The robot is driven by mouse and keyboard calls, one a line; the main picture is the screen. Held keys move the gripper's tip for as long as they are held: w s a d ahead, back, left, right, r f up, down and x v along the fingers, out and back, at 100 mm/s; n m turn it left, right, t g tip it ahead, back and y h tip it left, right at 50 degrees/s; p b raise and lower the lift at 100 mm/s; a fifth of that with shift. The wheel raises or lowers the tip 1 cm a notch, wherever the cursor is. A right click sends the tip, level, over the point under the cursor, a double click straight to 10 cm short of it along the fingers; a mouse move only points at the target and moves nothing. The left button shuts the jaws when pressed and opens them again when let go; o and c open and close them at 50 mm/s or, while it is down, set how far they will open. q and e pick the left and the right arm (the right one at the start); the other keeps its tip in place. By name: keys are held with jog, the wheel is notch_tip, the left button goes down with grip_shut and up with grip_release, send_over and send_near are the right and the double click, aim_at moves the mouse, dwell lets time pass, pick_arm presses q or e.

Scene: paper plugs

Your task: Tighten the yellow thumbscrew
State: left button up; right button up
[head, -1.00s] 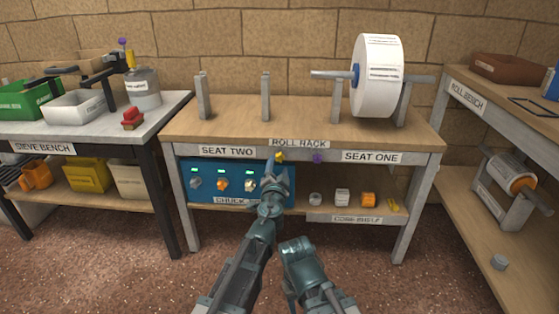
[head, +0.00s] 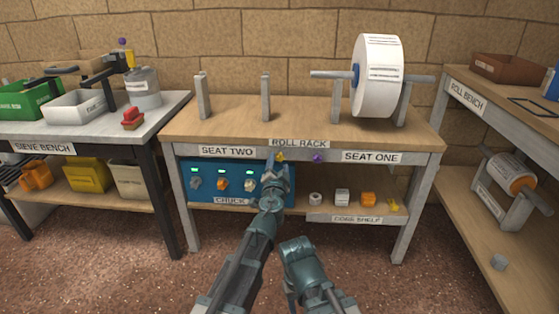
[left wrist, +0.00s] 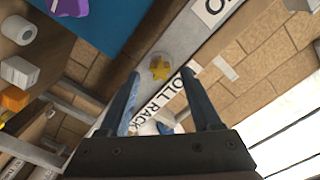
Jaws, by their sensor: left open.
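The yellow thumbscrew (head: 281,157) is on the front edge of the roll rack, between the SEAT TWO and SEAT ONE labels. In the left wrist view it is a yellow star-shaped knob (left wrist: 160,69) on a pale round base. My left gripper (head: 279,166) is open just in front of and below it. In the left wrist view the two fingertips (left wrist: 160,75) stand on either side of the knob with gaps; I see no contact. How deep the knob sits between them is unclear.
A purple thumbscrew (head: 318,158) sits to the right on the same edge. The blue chuck panel (head: 210,181) is below left. The core shelf (head: 345,218) holds several small parts. A large white roll (head: 379,78) stands above SEAT ONE.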

pick_arm(q)
jog(key=shift+w, duration=1.1)
grip_shut()
